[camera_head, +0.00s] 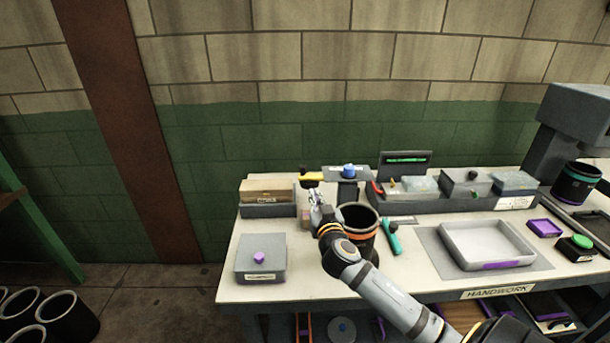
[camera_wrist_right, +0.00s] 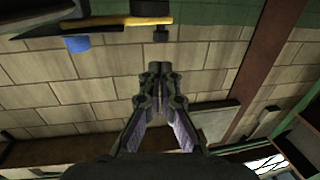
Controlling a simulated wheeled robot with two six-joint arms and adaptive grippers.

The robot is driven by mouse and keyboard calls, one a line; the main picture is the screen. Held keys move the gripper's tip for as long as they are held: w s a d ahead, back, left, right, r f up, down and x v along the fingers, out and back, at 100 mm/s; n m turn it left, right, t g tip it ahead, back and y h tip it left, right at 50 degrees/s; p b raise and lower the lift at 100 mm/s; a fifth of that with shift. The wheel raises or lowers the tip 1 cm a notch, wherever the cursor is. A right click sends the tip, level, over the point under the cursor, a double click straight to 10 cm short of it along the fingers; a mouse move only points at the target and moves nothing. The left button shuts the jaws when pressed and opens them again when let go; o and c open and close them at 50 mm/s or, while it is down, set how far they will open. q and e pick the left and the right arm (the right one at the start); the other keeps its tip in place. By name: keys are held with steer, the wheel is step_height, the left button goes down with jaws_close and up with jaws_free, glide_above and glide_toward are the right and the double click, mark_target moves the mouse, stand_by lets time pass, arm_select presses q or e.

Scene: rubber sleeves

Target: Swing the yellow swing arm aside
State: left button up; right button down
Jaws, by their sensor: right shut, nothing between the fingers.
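The yellow swing arm (camera_head: 312,179) shows at the back left of the bench, just left of a grey stand with a blue knob (camera_head: 348,170). In the right wrist view the yellow swing arm (camera_wrist_right: 125,21) runs across the top left and has a dark knob (camera_wrist_right: 161,30) at its right end. My right gripper (camera_head: 317,196) is just in front of the swing arm in the head view. In the right wrist view my right gripper (camera_wrist_right: 157,70) has its fingertips together and empty, apart from the swing arm. My left gripper is not in view.
A black cup with an orange band (camera_head: 361,247) stands beside my right forearm. A grey box with a purple knob (camera_head: 260,258) is at the front left. A wooden block (camera_head: 267,190) sits behind it. A grey tray (camera_head: 487,244) lies to the right.

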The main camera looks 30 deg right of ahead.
steer(key=p, duration=0.2)
glide_toward(304, 171)
steer(key=x, duration=0.3)
steer(key=p+x, duration=0.1)
steer(key=x, duration=0.1)
steer(key=shift+w+d+r, duration=0.1)
steer(key=shift+w+d, duration=0.05)
steer(key=shift+w, duration=0.2)
steer(key=shift+w+d, duration=0.1)
steer(key=shift+w, duration=0.45)
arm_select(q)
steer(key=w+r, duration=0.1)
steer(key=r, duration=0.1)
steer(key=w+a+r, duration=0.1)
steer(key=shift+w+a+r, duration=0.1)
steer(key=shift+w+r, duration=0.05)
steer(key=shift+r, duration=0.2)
